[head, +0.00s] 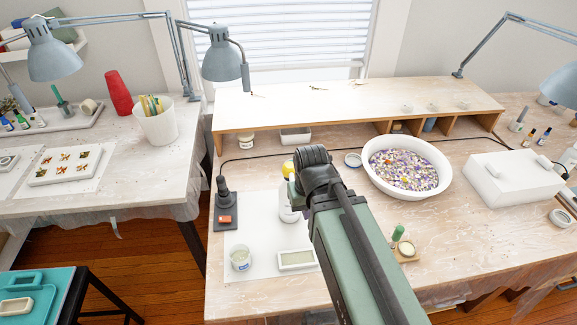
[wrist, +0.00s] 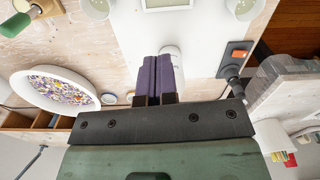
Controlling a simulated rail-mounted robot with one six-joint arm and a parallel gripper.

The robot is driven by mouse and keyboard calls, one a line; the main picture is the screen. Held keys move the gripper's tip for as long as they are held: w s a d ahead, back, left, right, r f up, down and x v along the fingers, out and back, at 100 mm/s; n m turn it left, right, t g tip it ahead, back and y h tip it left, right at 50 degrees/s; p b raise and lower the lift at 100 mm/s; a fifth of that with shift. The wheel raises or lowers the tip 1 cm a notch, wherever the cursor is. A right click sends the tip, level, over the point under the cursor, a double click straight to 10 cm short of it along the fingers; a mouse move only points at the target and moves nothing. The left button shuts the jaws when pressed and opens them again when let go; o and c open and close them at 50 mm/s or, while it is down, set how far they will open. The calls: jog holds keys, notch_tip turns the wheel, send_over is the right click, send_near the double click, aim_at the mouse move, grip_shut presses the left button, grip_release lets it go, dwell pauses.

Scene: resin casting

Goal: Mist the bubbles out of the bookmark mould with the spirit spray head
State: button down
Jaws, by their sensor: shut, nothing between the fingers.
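The pale rectangular mould (head: 296,259) lies on the white mat (head: 255,211); its edge shows at the top of the wrist view (wrist: 167,5). A white bottle (head: 286,213), apparently the spray bottle, stands on the mat behind it. My arm covers much of the bottle in the head view, and a yellow part (head: 288,167) shows above it. My gripper (wrist: 158,57) has its purple fingers shut together and empty. In the wrist view the bottle (wrist: 175,52) shows just beyond the fingers, partly hidden by them; I cannot tell whether they touch.
A clear cup (head: 240,259) stands left of the mould. A black device with an orange switch (head: 225,219) stands at the mat's left edge. A bowl of coloured chips (head: 412,192) and a white box (head: 514,180) stand right. A raised shelf (head: 350,101) runs behind.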

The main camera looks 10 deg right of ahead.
dwell(0.3)
jog(key=w+r+m+p, duration=0.6)
jog(key=w+m, duration=0.3)
jog(key=w, duration=0.1)
jog(key=w+r+m+p, duration=0.7)
jog(key=w+m, duration=0.3)
jog(key=w, duration=0.1)
jog(key=shift+f, duration=0.15)
